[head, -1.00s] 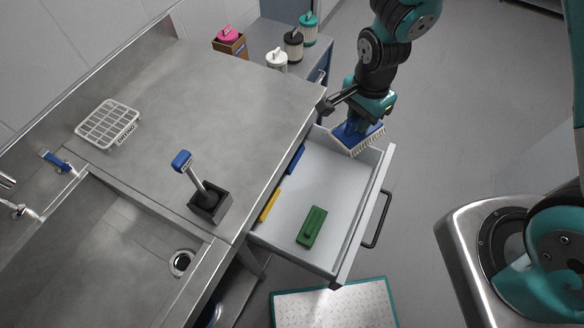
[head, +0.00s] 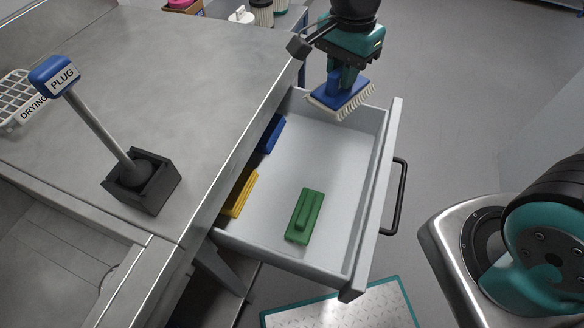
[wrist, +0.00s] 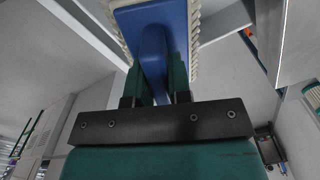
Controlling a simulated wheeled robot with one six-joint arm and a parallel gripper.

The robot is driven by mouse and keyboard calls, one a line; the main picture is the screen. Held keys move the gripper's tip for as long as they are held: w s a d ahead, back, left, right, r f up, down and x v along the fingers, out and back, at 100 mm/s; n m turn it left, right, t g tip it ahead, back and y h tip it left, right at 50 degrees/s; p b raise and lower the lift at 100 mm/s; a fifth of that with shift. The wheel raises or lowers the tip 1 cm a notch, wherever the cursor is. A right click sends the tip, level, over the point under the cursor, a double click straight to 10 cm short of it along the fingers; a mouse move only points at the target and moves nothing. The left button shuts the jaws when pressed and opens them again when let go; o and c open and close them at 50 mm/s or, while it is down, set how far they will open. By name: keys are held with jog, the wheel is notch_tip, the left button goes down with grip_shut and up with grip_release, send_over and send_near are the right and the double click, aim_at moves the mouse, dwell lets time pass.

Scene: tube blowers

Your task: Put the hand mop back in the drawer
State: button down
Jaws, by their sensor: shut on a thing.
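The hand mop (head: 343,98) has a blue body and a pale fringe underneath. My gripper (head: 336,76) is shut on its blue handle. In the wrist view the mop's handle (wrist: 153,45) sits between the two teal fingers of my gripper (wrist: 158,80). The mop hangs over the far end of the open drawer (head: 335,150), with the fringe facing down. Whether it touches the drawer's far wall I cannot tell. Inside the drawer lie a green block-shaped tool (head: 305,215), a yellow one (head: 239,194) and a blue one (head: 271,134), the last two along the left side.
The steel counter (head: 190,70) borders the drawer on the left. The drawer's black handle (head: 401,195) sticks out right. The drawer floor between green tool and mop is bare.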

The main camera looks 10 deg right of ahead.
aim_at(339, 92)
notch_tip(339, 92, down, 19)
jog(key=shift+f+b, duration=0.1)
jog(key=shift+b, duration=0.8)
jog(key=shift+f, duration=0.1)
jog(key=c, duration=1.1)
grip_release()
jog(key=shift+o, duration=0.2)
jog(key=shift+n+y, duration=0.3)
jog(key=shift+n, duration=0.6)
jog(key=r, duration=0.5)
jog(key=s+r, duration=0.1)
jog(key=r, duration=0.4)
jog(key=r+p, duration=0.1)
jog(key=r, duration=0.4)
jog(key=shift+s+a, duration=0.15)
jog(key=shift+a, duration=0.2)
jog(key=s+a+r+n+y, duration=0.1)
jog(key=s+a+r+n, duration=0.1)
jog(key=s+r+n, duration=0.4)
jog(key=s+a+r+n+y, duration=0.1)
jog(key=s+r+n+y, duration=0.1)
jog(key=s+r+n, duration=0.5)
jog(key=s+n, duration=0.3)
jog(key=shift+s+a+r+n+y, duration=0.15)
jog(key=shift+s+a+n+y, duration=0.15)
jog(key=shift+s+a, duration=0.05)
